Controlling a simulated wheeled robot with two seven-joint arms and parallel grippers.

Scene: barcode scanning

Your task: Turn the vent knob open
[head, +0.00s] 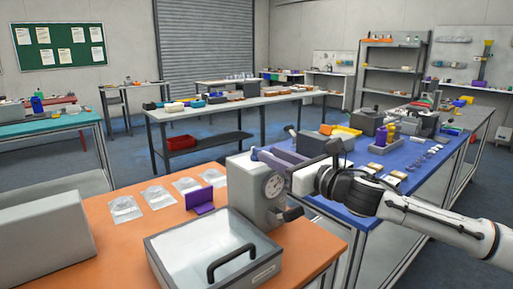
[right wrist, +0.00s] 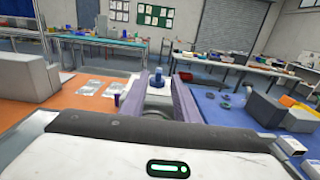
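The vent knob is a small blue knob (head: 254,154) on top of a grey housing (head: 247,190) with a round dial gauge (head: 273,185). A blue knob (right wrist: 155,80) also shows between the fingertips in the right wrist view. My right gripper (head: 270,159) has purple fingers and reaches in from the right above the housing. Its fingers (right wrist: 161,79) stand apart on either side of the knob, with gaps showing; I cannot tell whether either touches it. My left gripper is not in view.
A grey-framed box with a clear lid (head: 205,239) and a black handle (head: 230,261) stands in front of the housing on the orange table (head: 140,245). A purple stand (head: 205,201) and several clear packets (head: 156,197) lie to the left. A blue table (head: 440,158) holds various items at right.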

